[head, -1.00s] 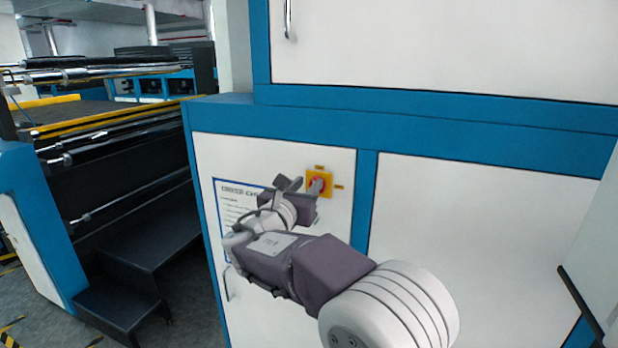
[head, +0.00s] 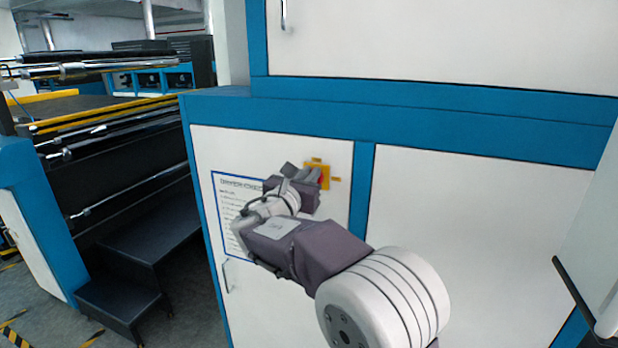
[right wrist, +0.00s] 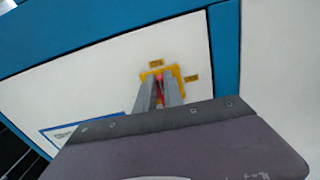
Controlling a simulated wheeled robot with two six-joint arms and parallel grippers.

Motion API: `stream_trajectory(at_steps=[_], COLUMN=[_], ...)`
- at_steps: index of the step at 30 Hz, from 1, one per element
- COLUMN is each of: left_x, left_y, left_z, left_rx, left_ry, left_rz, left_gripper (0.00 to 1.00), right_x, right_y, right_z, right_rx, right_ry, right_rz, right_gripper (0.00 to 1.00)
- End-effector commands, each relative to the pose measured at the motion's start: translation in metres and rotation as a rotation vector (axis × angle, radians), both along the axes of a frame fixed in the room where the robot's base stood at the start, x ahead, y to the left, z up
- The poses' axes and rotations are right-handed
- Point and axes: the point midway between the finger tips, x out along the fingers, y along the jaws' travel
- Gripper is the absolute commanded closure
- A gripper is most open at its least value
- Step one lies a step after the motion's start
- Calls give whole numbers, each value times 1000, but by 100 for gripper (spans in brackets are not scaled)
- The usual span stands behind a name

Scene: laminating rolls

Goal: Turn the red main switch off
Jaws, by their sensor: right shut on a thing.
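The red main switch (head: 322,177) sits on a yellow square plate (head: 326,168) on the white cabinet door. My right gripper (head: 312,177) is at the switch and covers most of it in the head view. In the right wrist view the two fingers (right wrist: 159,90) reach up to the yellow plate (right wrist: 178,72), with a bit of the red switch (right wrist: 159,77) showing between them. The fingers are close together, shut on the switch knob. The knob's exact angle is hidden by the fingers. My left gripper is not in view.
Small yellow labels (right wrist: 191,78) sit beside and above the plate. A printed notice (head: 228,190) is on the door, left of my arm. A blue frame (head: 362,200) borders the door. A roller machine with dark steps (head: 120,300) stands at the left.

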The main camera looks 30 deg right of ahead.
Motion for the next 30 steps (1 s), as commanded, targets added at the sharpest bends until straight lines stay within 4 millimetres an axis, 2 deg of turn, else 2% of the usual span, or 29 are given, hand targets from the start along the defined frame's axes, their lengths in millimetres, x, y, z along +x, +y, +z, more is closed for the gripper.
stream_trajectory(at_steps=[15,30], left_x=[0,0], left_y=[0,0], left_z=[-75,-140], left_rx=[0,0], left_ry=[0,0], left_rz=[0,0], left_gripper=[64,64], right_x=[-9,-17], right_y=[-8,-14], right_z=[-9,-17], right_rx=[272,581], right_ry=[-326,-686], right_rz=[0,0], right_gripper=[100,100])
